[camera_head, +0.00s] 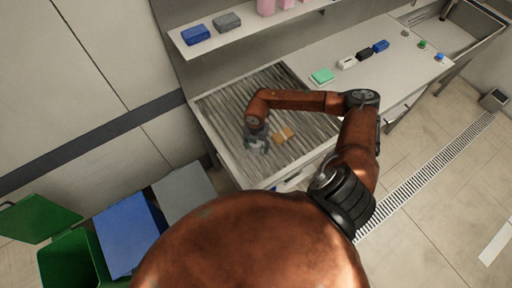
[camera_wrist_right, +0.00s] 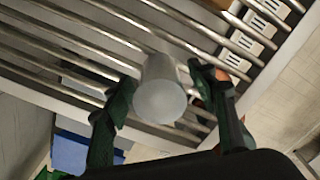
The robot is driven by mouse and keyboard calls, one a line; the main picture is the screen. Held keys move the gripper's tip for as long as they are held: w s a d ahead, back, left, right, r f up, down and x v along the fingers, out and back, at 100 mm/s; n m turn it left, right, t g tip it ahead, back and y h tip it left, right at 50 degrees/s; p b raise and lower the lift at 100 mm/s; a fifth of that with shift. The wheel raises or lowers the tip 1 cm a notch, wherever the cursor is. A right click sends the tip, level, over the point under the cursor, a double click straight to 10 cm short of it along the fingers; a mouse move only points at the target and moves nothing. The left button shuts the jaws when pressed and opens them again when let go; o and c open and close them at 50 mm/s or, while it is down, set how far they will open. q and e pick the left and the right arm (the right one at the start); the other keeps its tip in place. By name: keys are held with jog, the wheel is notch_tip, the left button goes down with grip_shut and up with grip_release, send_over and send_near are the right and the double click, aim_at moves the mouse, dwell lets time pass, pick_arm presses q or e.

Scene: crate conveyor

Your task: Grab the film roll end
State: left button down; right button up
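My right gripper (camera_head: 257,146) is low over the left part of the roller conveyor, pointing down. In the right wrist view a pale grey, round-ended cylinder, likely the film roll end (camera_wrist_right: 160,98), stands between its two dark green fingers (camera_wrist_right: 162,80). The left finger is close against the cylinder's side. A narrow gap seems to show beside the right finger, so the fingers look open around it. In the head view the cylinder is hard to make out from the grey gripper. My left gripper is not in view.
The roller conveyor (camera_head: 222,103) has metal bars and a pale frame. A counter holds a green block (camera_head: 322,76). A shelf (camera_head: 250,38) runs above. Green and blue bins (camera_head: 130,235) stand at lower left.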

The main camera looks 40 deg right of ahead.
jog(key=c, duration=1)
jog(key=shift+r, duration=0.1)
